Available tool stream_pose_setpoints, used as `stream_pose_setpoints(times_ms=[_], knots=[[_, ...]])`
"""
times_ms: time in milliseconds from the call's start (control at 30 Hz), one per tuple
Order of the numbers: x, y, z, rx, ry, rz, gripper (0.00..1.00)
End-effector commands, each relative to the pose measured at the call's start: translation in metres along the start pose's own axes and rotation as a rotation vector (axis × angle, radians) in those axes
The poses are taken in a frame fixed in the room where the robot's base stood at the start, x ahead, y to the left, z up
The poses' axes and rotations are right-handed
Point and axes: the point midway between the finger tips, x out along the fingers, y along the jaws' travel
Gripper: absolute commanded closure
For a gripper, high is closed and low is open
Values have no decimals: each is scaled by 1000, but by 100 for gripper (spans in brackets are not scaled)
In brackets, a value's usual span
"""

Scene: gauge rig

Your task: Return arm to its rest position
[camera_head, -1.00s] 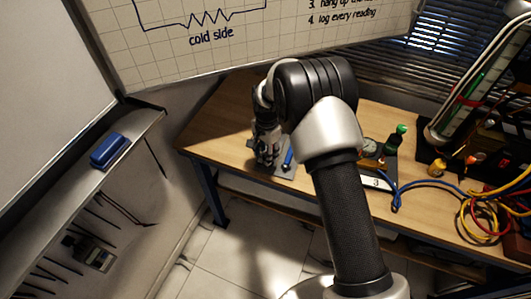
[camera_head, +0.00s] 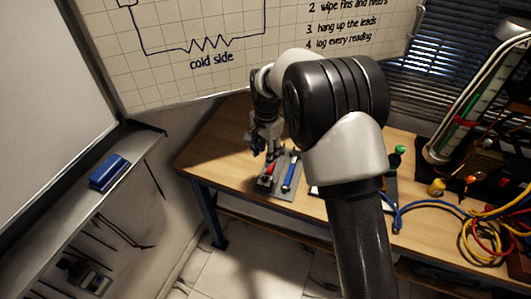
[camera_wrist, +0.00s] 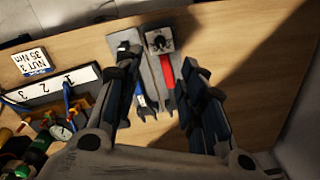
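My gripper (camera_head: 264,147) hangs above the left part of the wooden workbench (camera_head: 225,140). In the wrist view, the fingers of my gripper (camera_wrist: 160,58) are spread apart, with nothing held between them. The tools also show in the head view, red (camera_head: 268,171) and blue (camera_head: 291,174). My arm is raised and bent, hiding the middle of the bench.
A whiteboard (camera_head: 200,65) stands behind the bench. A blue eraser (camera_head: 109,171) lies on a ledge at left. Coloured cables (camera_head: 480,235) and a yellow-capped item (camera_head: 437,187) are at right.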

Motion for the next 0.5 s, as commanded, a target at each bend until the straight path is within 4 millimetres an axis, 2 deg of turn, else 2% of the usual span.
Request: stream_pose_setpoints(times_ms=[267, 367, 467, 500], knots=[[-3, 1, 0, -3, 1, -2, 63], [-21, 8, -2, -23, 10, -15, 63], [-58, 27, -3, -71, 28, -38, 63], [-75, 38, -3, -97, 38, -48, 63]])
